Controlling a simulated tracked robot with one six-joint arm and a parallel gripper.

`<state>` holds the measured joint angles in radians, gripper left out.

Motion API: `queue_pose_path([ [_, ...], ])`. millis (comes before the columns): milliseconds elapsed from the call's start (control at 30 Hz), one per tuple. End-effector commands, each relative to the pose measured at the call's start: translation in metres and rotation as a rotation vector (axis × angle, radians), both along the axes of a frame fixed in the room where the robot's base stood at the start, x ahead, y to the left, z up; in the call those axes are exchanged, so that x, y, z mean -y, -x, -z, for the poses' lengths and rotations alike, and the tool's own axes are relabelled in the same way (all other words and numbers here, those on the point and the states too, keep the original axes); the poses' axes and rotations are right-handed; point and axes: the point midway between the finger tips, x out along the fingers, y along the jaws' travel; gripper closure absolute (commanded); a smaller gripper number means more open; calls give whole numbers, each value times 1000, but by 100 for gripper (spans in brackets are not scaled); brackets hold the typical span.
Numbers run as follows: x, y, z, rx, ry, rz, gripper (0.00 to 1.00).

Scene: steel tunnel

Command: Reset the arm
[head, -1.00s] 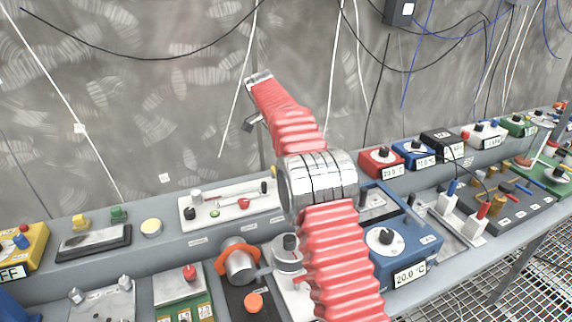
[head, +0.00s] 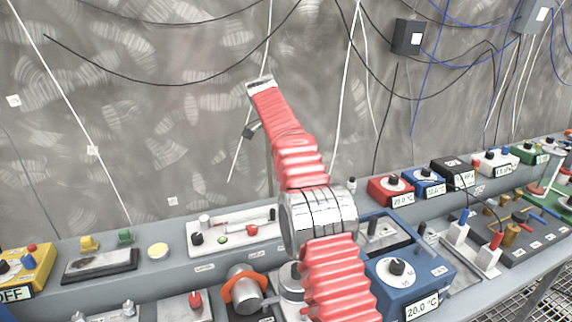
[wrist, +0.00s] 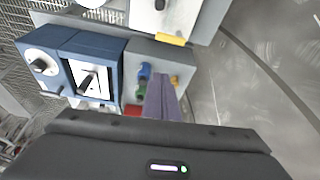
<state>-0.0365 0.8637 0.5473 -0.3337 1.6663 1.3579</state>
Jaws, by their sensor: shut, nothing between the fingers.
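My red ribbed arm (head: 330,262) with its silver joint rises through the middle of the head view, in front of the bench. It leans up and to the left, and its silver upper end stands against the grey wall. I cannot make out the gripper's fingers in the head view. In the wrist view my gripper (wrist: 163,85) shows as narrow purple-grey fingers, closed together and empty, above the dark wrist housing. The fingers overlap the grey panel in the picture; I cannot tell how far apart they are.
A long grey bench (head: 175,235) carries several devices. A blue box (head: 410,285) reading 20.0 °C stands right of my arm. A white panel (head: 235,232) and a yellow box (head: 28,268) are to the left. Cables hang on the wall, with a dark wall box (head: 408,37) at upper right.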

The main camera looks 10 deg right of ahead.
Motion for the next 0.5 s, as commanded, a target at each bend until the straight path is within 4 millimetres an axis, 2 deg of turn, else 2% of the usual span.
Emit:
queue_pose_path([
  [267,-1,11,-18,-1,-8,-64,100],
  [500,-4,36,-45,-3,-23,-187,100],
])
